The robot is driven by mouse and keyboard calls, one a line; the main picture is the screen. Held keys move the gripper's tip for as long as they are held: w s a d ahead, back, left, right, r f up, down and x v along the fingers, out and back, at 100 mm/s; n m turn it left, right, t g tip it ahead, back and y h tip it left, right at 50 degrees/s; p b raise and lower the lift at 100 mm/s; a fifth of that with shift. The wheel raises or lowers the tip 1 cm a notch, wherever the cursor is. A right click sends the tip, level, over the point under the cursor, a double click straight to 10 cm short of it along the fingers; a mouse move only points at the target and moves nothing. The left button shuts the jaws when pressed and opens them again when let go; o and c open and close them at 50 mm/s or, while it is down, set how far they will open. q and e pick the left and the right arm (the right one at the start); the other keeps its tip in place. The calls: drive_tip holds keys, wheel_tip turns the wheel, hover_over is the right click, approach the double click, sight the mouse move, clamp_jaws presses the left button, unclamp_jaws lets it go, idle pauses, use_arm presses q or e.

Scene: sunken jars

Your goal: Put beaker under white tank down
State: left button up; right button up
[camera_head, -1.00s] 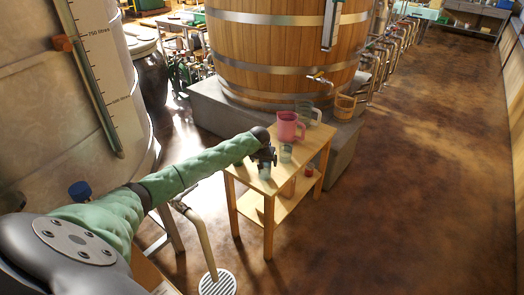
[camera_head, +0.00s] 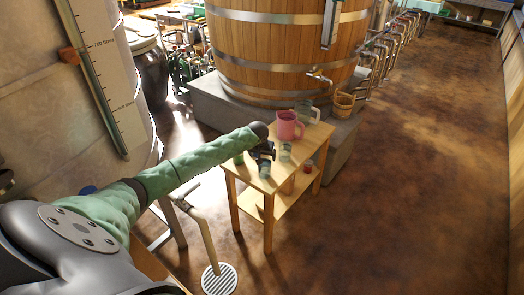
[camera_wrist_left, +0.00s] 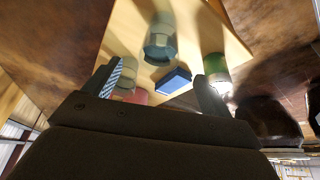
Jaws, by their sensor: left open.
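My left gripper (camera_head: 266,152) is open and empty, reaching over the small wooden table (camera_head: 250,184) close to its glassware. A small clear beaker-like glass (camera_head: 264,170) stands just below it, and a similar glass (camera_head: 285,151) stands to its right. In the left wrist view the open fingers (camera_wrist_left: 157,72) point at the tabletop, with a glass vessel (camera_wrist_left: 160,45) ahead of them, not between them. I cannot tell which glass is the task's beaker. The white tank (camera_head: 35,125) stands large at the left, behind my arm. My right gripper is not in view.
A pink jug (camera_head: 289,126) and a clear jug (camera_head: 307,112) stand on the table's far side. The wrist view shows a blue block (camera_wrist_left: 174,80) and a green-topped jar (camera_wrist_left: 216,66). A floor drain (camera_head: 219,279) lies below a pipe. The floor at right is clear.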

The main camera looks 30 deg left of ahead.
use_arm(q)
drive_tip(key=s+d+f+m+p, duration=0.1)
drive_tip(key=s+d+f, duration=0.5)
drive_tip(key=f, duration=0.4)
drive_tip(key=s+d+f+m+h, duration=0.1)
drive_tip(key=s+d+f, duration=0.2)
drive_tip(key=s+f, duration=0.6)
drive_tip(key=s+d+f+m+p, duration=0.1)
drive_tip(key=s+d+f, duration=0.4)
drive_tip(key=f, duration=0.7)
drive_tip(key=s+d+f+m, duration=0.1)
drive_tip(key=s+d+f, duration=0.4)
drive_tip(key=s, duration=0.7)
drive_tip(key=s+d+f+m+g, duration=0.1)
drive_tip(key=s+d+f, duration=0.4)
drive_tip(key=s+f, duration=0.3)
drive_tip(key=s+d+f+m+g, duration=0.1)
drive_tip(key=s+d+f, duration=0.5)
drive_tip(key=s, duration=1.1)
drive_tip(key=shift+f+h, duration=0.4)
drive_tip(key=shift+f, duration=0.35)
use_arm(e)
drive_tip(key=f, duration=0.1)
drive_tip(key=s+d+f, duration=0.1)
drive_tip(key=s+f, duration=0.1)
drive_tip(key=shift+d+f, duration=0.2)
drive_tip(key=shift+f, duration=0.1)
